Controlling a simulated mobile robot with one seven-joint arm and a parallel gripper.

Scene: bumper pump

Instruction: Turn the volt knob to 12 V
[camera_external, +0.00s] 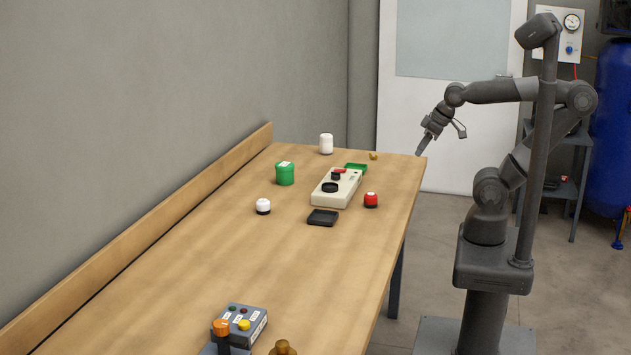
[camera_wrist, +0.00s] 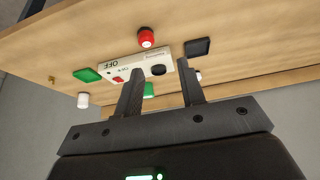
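A cream control box (camera_external: 346,192) lies on the far part of the table, with two round black knobs on top, a larger near one (camera_external: 330,187) and a smaller one (camera_external: 336,176), and a red switch (camera_external: 340,170). I cannot read which knob is volt or its setting. In the wrist view the box (camera_wrist: 190,76) shows partly behind my fingers, with one black knob (camera_wrist: 158,70) and the red switch (camera_wrist: 118,79). My gripper (camera_external: 419,153) is in the air by the table's right edge, apart from the box. Its two fingers (camera_wrist: 160,66) are spread and empty.
Around the box are a red button (camera_external: 371,200), a black tray (camera_external: 323,217), a green tray (camera_external: 357,168), a green canister (camera_external: 285,174), a white jar (camera_external: 326,144) and a white-topped button (camera_external: 263,206). A grey box (camera_external: 248,321) stands at the near end. The table's middle (camera_external: 230,255) is clear.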

